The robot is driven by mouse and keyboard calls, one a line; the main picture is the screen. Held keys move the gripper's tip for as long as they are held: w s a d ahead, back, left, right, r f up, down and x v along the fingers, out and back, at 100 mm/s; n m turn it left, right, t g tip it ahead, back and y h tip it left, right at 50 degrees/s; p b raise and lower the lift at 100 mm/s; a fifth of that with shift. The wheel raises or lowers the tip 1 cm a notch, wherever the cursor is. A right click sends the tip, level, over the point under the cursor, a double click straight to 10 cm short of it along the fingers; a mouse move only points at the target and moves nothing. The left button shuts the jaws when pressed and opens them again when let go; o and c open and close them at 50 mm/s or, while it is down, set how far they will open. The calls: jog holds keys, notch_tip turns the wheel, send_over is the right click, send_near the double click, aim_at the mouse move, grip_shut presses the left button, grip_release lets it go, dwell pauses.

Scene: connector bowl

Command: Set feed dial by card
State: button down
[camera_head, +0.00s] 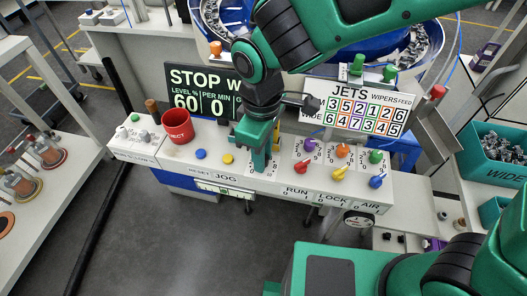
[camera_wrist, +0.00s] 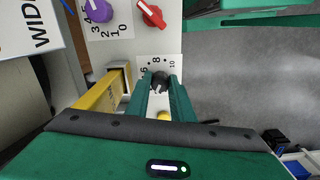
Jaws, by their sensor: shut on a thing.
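The feed dial (camera_wrist: 160,76) is a small dark knob on a white scale plate; 8, 10 and a partly covered number show around it in the wrist view. My gripper (camera_wrist: 161,84) is shut on it from above, one green finger on each side. Its pointer cannot be made out. In the head view my gripper (camera_head: 258,166) comes down on the console left of the coloured knobs and hides the dial. The card (camera_head: 355,110) stands behind the console, headed JETS, WIPERS, FEED, with two rows of coloured number boxes, the lower marked WIDE.
Purple (camera_head: 309,145), orange (camera_head: 343,151) and green (camera_head: 376,157) knobs stand right of my gripper, above red, yellow and blue switches. A yellow block (camera_wrist: 103,100) stands close beside my fingers. Left are yellow (camera_head: 228,158) and blue buttons and a red cup (camera_head: 177,127).

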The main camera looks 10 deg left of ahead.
jog(key=m, duration=0.6)
jog(key=shift+w+a+r+m, duration=0.15)
jog(key=shift+w+m, duration=0.15)
jog(key=m, duration=0.6)
dwell(0.4)
jog(key=c, duration=1.5)
grip_release()
jog(key=shift+s, duration=0.1)
jog(key=shift+c, duration=0.2)
notch_tip(320, 180, up, 11)
jog(key=shift+f, duration=0.2)
